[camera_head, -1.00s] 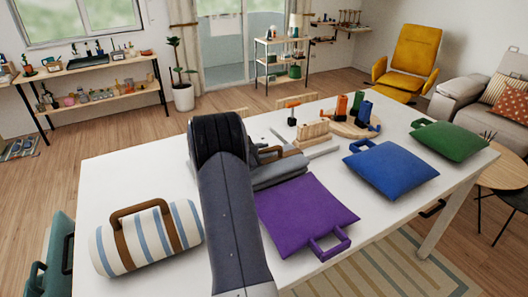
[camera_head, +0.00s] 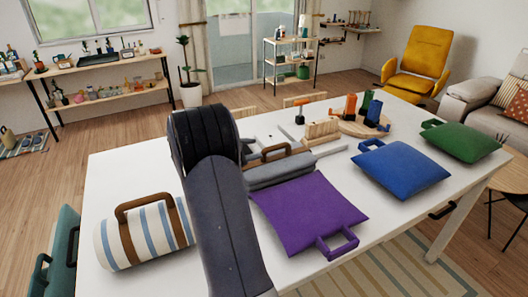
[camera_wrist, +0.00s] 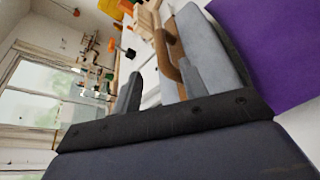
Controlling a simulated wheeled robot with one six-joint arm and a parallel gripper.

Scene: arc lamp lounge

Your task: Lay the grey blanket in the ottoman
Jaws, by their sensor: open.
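The grey blanket (camera_head: 282,172) is a folded grey bundle with a brown handle on the white table, behind the purple cushion. My arm hides its left end in the head view. The blanket (camera_wrist: 209,48) also shows in the wrist view, with its brown handle (camera_wrist: 166,38) curving toward the fingers. My gripper (camera_wrist: 160,86) is open, with its two grey fingers apart and pointing at the handle side of the blanket. I cannot tell whether the handle lies between them. The fingers are hidden behind my arm in the head view. I cannot make out an ottoman for certain.
A purple cushion (camera_head: 308,212), a blue cushion (camera_head: 400,169), a green cushion (camera_head: 460,143) and a striped roll (camera_head: 146,233) lie on the white table (camera_head: 112,175). A teal piece (camera_head: 62,240) with dark handles stands at the table's left. Small tools stand behind the blanket.

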